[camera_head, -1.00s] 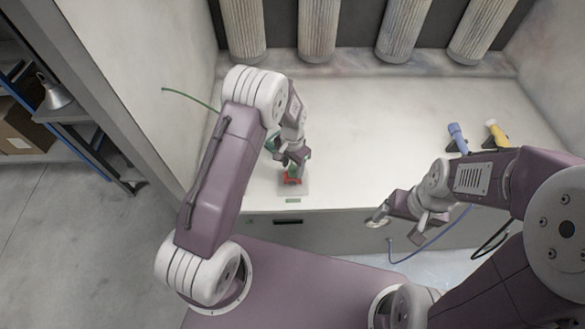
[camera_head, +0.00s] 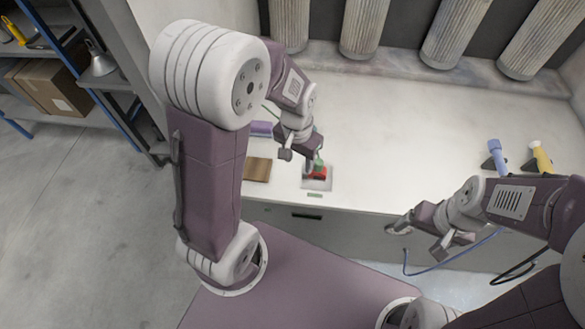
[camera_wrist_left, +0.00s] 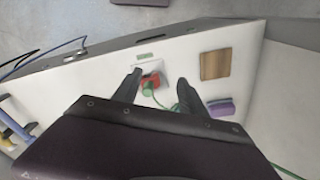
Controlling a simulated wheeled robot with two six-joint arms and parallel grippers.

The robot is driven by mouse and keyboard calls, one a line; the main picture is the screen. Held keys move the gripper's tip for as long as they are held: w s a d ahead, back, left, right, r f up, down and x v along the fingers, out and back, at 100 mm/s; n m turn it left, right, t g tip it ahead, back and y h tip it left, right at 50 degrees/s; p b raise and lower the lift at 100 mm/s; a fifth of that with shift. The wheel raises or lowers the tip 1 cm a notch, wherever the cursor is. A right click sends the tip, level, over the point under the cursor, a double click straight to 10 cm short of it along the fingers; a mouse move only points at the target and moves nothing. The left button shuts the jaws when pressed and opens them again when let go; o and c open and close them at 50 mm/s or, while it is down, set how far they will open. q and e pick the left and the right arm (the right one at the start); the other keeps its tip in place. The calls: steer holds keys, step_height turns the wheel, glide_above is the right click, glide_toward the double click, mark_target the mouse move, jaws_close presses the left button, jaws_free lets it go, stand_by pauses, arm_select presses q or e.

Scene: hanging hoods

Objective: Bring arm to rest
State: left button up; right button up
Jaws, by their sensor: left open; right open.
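My left gripper (camera_head: 300,158) is open above the white worktop, close to a red and green item (camera_head: 318,173) on a light plate at the front edge. In the left wrist view my left gripper (camera_wrist_left: 160,88) has its two fingers apart, and the red and green item (camera_wrist_left: 150,84) shows between and beyond them. I see nothing held in it. My left arm is bent, with its elbow high. My right gripper (camera_head: 420,238) is open and empty, in front of the worktop's front edge.
A wooden block (camera_head: 257,169) and a purple item (camera_head: 262,129) lie left of the left gripper. Blue (camera_head: 496,153) and yellow (camera_head: 541,156) tools stand at the right. Grey ribbed hood ducts (camera_head: 364,28) hang behind. A shelf with a cardboard box (camera_head: 50,88) is at the left.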

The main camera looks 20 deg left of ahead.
arm_select(q)
steer(key=s+a+n, duration=0.1)
steer(key=s+n, duration=0.1)
steer(key=s, duration=0.5)
steer(key=shift+s, duration=0.15)
steer(key=shift+s+a, duration=0.1)
steer(key=shift+s, duration=0.05)
steer(key=shift+f, duration=0.1)
stand_by(1.4)
